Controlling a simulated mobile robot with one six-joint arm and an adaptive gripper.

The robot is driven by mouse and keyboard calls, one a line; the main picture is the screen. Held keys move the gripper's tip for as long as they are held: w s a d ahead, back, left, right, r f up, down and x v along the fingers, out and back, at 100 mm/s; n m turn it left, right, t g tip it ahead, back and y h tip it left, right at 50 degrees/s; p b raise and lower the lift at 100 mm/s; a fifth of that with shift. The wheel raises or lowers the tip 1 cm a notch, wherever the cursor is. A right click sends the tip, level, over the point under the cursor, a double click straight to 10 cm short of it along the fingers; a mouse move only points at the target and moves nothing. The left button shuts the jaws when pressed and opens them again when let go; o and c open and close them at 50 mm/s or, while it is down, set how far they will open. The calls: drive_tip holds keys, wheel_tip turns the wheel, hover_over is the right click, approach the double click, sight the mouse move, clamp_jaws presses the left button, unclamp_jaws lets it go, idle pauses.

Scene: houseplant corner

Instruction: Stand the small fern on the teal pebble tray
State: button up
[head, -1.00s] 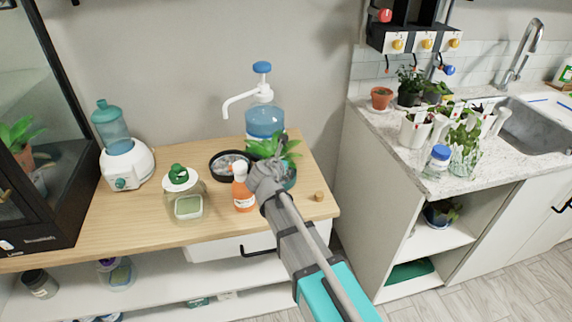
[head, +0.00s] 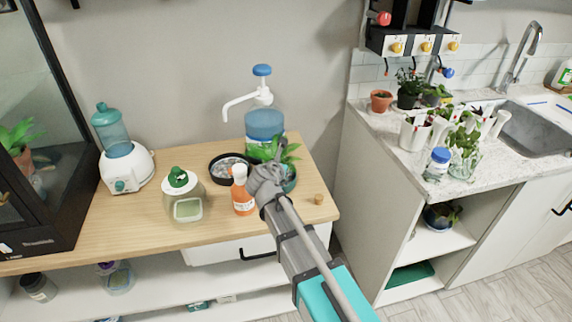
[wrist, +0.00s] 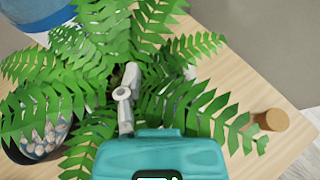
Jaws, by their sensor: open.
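The small fern (head: 284,152) stands near the right end of the wooden counter, its leafy fronds spreading over a teal, rounded pot (head: 291,182) that is partly hidden. My gripper (head: 268,172) is open at the near side of the fern, overlapping it in the head view. In the wrist view the fern (wrist: 85,62) fills much of the picture, and its fronds partly cover my gripper's fingers; I see no grip on the pot. A round pebble tray (head: 213,172) lies left of the fern; its rim looks black, not teal. Its pebbles show in the wrist view.
An orange-labelled bottle (head: 242,196) stands close left of my gripper. A blue pump jug (head: 264,124) stands behind the fern. A cork (head: 319,199) lies to the right. A green-capped jar (head: 184,197) is further left.

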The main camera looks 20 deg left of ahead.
drive_tip(key=shift+r, duration=0.1)
drive_tip(key=shift+r, duration=0.15)
drive_tip(key=p+v, duration=0.5)
drive_tip(key=v, duration=0.7)
idle(0.6)
drive_tip(key=shift+d, duration=0.15)
